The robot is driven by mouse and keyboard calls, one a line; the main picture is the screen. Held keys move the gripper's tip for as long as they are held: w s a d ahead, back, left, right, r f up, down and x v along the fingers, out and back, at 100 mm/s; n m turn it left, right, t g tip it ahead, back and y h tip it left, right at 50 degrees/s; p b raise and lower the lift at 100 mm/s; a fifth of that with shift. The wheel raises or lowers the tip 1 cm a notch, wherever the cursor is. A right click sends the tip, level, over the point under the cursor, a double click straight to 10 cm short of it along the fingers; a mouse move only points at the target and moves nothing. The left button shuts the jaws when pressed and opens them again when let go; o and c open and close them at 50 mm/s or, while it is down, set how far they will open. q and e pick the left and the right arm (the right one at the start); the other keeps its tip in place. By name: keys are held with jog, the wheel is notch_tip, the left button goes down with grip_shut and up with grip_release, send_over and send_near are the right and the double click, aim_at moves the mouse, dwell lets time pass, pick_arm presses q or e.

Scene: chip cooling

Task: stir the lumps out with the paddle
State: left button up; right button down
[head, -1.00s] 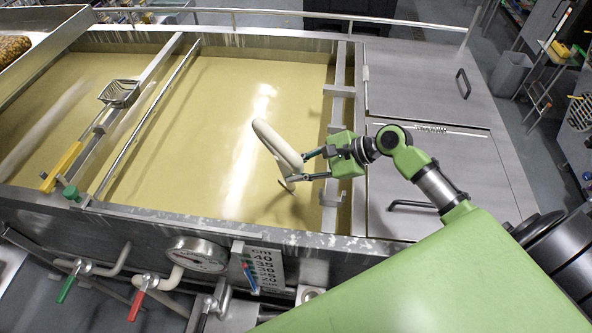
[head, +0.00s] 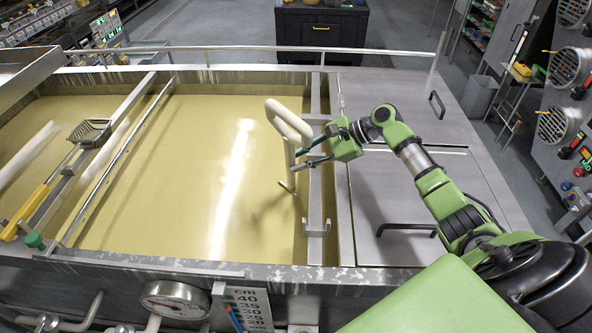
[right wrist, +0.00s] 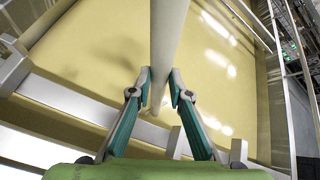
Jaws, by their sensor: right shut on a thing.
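My right gripper (head: 303,155) is shut on the paddle's shaft, over the vat's right edge. In the right wrist view the shaft (right wrist: 168,35) passes between the teal fingers (right wrist: 159,85). The paddle's low end meets or hangs just over the liquid; I cannot tell which. No lumps are visible on the surface. My left gripper is not in view.
A wire basket (head: 90,131) and a yellow-handled tool (head: 33,200) lie along the left crossbars. Steel lids with handles (head: 408,228) cover the right side. A steel rim (head: 330,270) and a gauge (head: 175,298) are at the front. The middle of the vat is open.

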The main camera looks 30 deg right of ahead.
jog(key=shift+r, duration=0.2)
jog(key=s+a+p, duration=0.1)
jog(key=s, duration=0.4)
jog(key=s+a+p, duration=0.2)
jog(key=s, duration=0.3)
jog(key=s+a+p, duration=0.1)
jog(key=s, duration=0.4)
jog(key=shift+s+a+f+p, duration=0.1)
jog(key=shift+a+f+p, duration=0.05)
jog(key=shift+a+p, duration=0.2)
notch_tip(320, 180, up, 24)
jog(key=shift+s, duration=0.1)
